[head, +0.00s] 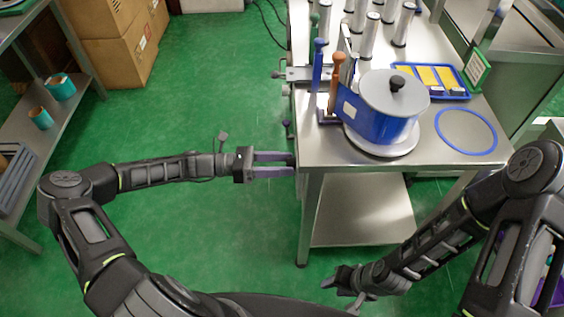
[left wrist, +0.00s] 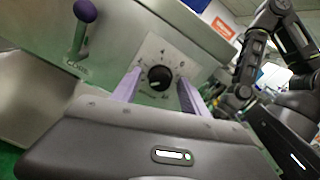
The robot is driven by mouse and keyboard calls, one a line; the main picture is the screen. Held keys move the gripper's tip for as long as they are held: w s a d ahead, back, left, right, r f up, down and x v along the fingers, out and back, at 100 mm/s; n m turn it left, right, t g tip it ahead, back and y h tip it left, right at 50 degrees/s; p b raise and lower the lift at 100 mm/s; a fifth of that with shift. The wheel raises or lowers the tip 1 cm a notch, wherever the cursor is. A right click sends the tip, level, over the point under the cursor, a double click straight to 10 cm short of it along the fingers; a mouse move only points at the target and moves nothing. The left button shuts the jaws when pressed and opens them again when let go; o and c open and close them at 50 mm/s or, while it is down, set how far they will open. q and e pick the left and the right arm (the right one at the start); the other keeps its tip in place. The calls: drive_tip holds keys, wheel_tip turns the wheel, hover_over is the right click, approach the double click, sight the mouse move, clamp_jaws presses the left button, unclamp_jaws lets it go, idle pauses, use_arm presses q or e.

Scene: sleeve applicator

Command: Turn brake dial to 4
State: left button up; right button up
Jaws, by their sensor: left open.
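The brake dial (left wrist: 160,77) is a round black knob on a pale scale plate on the machine's metal side. A 4 shows above it and another figure to the upper right. A pale mark lies on the knob's lower left, but I cannot tell which figure it points to. My left gripper (head: 292,165) is open at the table's left side. Its purple fingers (left wrist: 157,82) stand either side of the dial, and I cannot tell whether they touch it. My right gripper (head: 343,287) hangs low in front of the table.
A lever with a purple knob (left wrist: 85,11) sticks out left of the dial. The steel table (head: 330,148) carries a blue pot-like unit (head: 380,120), upright handles, a blue tray (head: 462,92) and a blue ring (head: 466,131).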

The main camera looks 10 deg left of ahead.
use_arm(q)
clamp_jaws()
idle(0.5)
